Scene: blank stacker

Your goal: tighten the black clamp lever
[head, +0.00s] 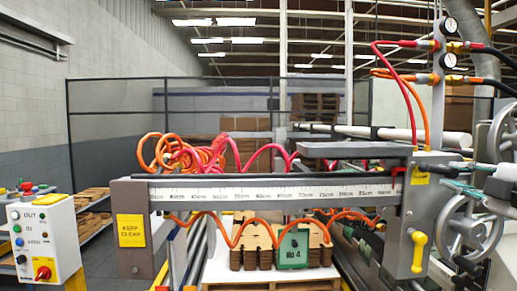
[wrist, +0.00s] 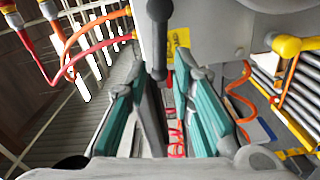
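The black clamp lever (wrist: 158,38) hangs down in front of the grey machine housing at the top middle of the wrist view. Its rounded lower end lies between the tips of my gripper (wrist: 163,82), seen in line with the gap. My gripper's teal-padded fingers are apart, with no contact on the lever that I can make out. In the head view a small black lever (head: 424,168) shows on the grey housing at the right end of the ruler beam. My gripper (head: 437,172) comes in from the right, close to it; the exact distance is unclear.
A yellow handle (head: 418,250) sticks out low on the housing and also shows in the wrist view (wrist: 291,45). A handwheel (head: 470,228) stands to its right. Red and orange hoses (head: 405,85) run above. The ruler beam (head: 270,192) extends left.

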